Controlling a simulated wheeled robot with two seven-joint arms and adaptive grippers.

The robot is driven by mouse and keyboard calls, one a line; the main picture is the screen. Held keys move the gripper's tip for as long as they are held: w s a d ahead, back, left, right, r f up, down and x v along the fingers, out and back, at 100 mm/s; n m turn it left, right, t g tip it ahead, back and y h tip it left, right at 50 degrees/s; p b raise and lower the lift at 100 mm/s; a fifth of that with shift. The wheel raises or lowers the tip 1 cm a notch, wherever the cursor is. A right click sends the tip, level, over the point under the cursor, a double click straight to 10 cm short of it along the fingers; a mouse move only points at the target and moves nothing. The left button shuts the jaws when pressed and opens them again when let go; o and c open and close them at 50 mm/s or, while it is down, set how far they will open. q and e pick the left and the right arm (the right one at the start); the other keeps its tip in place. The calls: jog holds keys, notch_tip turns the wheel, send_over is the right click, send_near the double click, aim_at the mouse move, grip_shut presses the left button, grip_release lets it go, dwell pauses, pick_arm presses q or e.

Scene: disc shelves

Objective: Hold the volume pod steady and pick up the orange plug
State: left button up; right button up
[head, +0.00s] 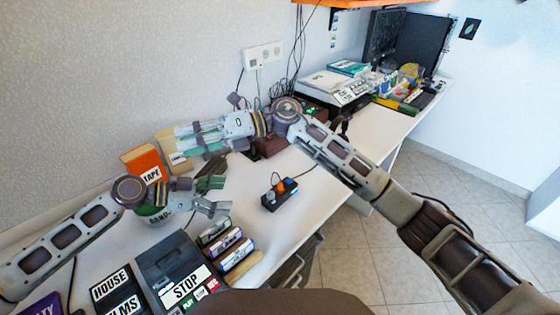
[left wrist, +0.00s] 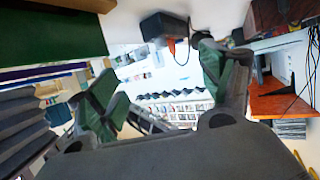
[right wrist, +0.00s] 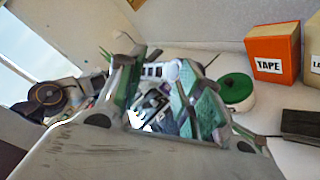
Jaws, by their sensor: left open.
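The volume pod (head: 281,196) is a small black box on the white desk, right of my grippers in the head view. The orange plug (head: 279,187) stands on top of it beside a blue piece. In the left wrist view the pod (left wrist: 165,26) shows at the top, with the orange plug (left wrist: 172,46) at its lower edge. My left gripper (head: 220,195) is open and empty, over the desk left of the pod and apart from it. My right gripper (head: 182,145) is farther back and left; in the right wrist view its fingers (right wrist: 165,78) stand apart with nothing clearly held.
A black STOP box (head: 172,265) and several small boxes fill the near desk. A printer (head: 335,88) stands farther back. The desk around the pod is mostly clear.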

aim_at(267, 195)
jog(key=w+d+f+n+t+h, duration=0.15)
jog(key=d+f+h, duration=0.35)
jog(key=f+h, duration=0.55)
jog(key=w+d+f+t+h, duration=0.1)
jog(key=w+d+h, duration=0.1)
jog(key=d, duration=0.3)
jog(key=w+d+f+m+t+h, duration=0.1)
jog(key=w+d+t, duration=0.1)
jog(key=w+d, duration=0.1)
jog(key=w+d+f+m+t+h, duration=0.1)
jog(key=w+d+f+h, duration=0.1)
jog(key=d, duration=0.4)
jog(key=shift+w+d+h, duration=0.35)
jog(key=shift+w, duration=0.45)
pick_arm(q)
jog(key=shift+d+f, duration=0.1)
jog(key=shift+d, duration=0.05)
jog(key=shift+x, duration=6.75)
jog(key=c, duration=1.2)
